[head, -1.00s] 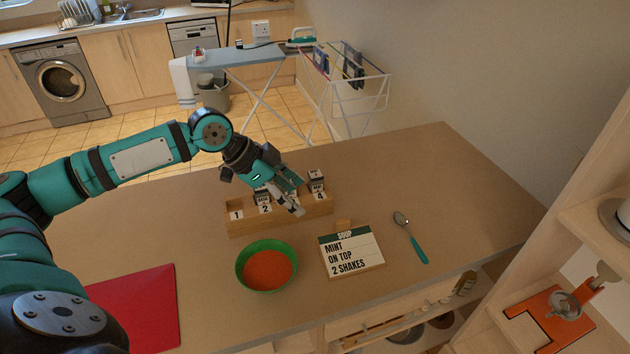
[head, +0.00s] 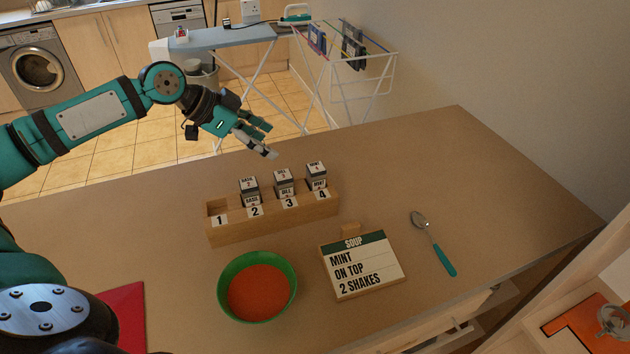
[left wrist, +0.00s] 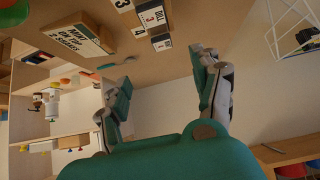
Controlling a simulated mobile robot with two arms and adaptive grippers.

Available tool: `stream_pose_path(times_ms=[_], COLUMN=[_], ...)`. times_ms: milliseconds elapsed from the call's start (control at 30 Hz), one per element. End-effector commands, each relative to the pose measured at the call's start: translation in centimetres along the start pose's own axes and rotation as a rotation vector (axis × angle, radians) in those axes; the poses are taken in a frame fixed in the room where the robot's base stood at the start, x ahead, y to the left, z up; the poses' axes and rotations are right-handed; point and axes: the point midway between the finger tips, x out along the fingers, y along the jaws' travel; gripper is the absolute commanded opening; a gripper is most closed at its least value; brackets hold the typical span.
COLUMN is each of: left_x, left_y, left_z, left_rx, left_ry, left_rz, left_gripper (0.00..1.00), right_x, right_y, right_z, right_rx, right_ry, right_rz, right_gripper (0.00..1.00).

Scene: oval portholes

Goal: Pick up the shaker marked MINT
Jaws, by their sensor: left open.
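The shaker marked MINT (head: 317,177) stands upright in slot 4, at the right end of the wooden rack (head: 232,232). Its front and lid labels are visible. My left gripper (head: 271,140) is open and empty, above the table behind the rack, up and left of the MINT shaker in the head view. In the left wrist view my open left gripper (left wrist: 163,72) has nothing between its fingers, and a shaker (left wrist: 162,42) by the label 4 shows beyond them, its label too small to read surely. My right gripper is not in view.
Slot 2 holds a BASIL shaker (head: 250,190), slot 3 a DILL shaker (head: 285,183); slot 1 is empty. In front are a green bowl of orange soup (head: 226,297), a sign reading MINT ON TOP 2 SHAKES (head: 362,266) and a spoon (head: 434,245).

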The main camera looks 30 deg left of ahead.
Motion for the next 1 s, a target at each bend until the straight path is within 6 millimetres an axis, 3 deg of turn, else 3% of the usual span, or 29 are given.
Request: stream_pose_path(times_ms=[500, 833, 1000], left_x=[10.0, 12.7, 15.3], left_y=[0.1, -0.2, -0.7], left_z=[-0.3, -0.1, 0.1], left_rx=[0.000, -0.001, -0.001], left_ry=[0.001, -0.001, 0.001], left_rz=[0.003, 0.003, 0.003], left_gripper=[0.65, 0.65, 0.65], right_x=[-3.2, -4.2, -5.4], right_y=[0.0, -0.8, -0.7], right_z=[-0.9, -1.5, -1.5], right_rx=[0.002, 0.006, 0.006], right_ry=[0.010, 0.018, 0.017], right_rz=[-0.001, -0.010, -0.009], right_gripper=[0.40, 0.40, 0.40])
